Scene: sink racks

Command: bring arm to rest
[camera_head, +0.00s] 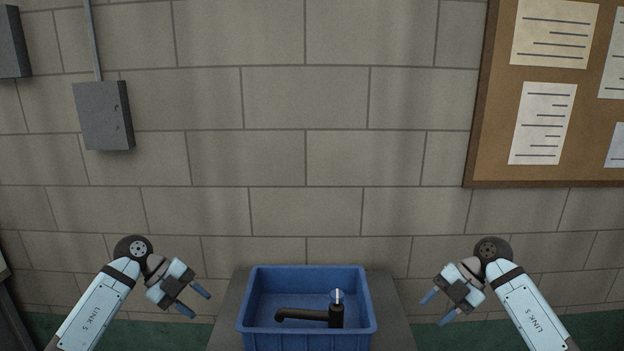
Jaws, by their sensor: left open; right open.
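My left gripper (198,303) is at the lower left, its two blue fingertips apart and pointing down to the right. It is open with nothing between the fingers. My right gripper (436,309) is at the lower right, pointing down to the left, also open and empty. Both arms are bent, and both grippers stand clear of the blue basin (256,318) between them.
A black faucet (305,315) shows within the basin's outline. The basin sits on a grey counter (392,315). Behind is a block wall with a grey box (104,116) at left and a corkboard (490,110) with papers at right. Green floor (480,335) shows below.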

